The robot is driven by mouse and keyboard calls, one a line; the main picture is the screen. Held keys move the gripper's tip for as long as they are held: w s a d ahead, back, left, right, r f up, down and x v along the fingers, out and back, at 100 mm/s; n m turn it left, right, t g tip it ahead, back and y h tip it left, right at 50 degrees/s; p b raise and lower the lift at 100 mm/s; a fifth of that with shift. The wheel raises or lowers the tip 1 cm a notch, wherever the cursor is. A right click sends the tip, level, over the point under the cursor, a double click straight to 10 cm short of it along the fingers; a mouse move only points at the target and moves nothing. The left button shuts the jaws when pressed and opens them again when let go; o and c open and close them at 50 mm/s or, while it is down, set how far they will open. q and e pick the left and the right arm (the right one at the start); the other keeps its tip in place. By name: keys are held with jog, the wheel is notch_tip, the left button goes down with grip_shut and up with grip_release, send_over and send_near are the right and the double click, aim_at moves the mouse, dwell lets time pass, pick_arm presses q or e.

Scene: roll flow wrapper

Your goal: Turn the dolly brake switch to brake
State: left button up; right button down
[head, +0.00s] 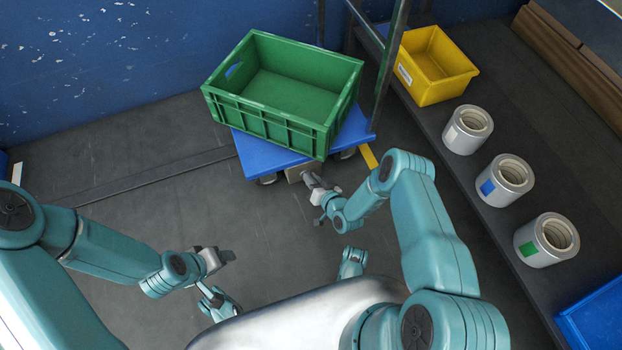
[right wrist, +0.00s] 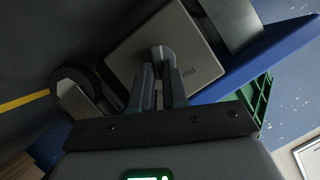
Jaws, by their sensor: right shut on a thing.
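The blue dolly (head: 255,157) stands on the floor with a green crate (head: 290,85) on top. A grey switch box (head: 296,173) sits at its front edge, and the box face also shows in the right wrist view (right wrist: 190,65). The knob's exact setting is hard to read. My left gripper (head: 228,256) hangs over the floor at lower left, away from the dolly.
A dark shelf (head: 440,150) on the right holds a yellow bin (head: 433,66), several white rolls (head: 505,180) and a blue tray (head: 598,322). A metal post stands at the dolly's right rear. The floor left of the dolly is clear.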

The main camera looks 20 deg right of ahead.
jog(key=shift+d+m, duration=0.1)
jog(key=shift+m, duration=0.2)
dwell(0.4)
jog(key=c, duration=1.1)
grip_release()
jog(key=shift+c, duration=0.2)
jog(key=shift+s, duration=0.1)
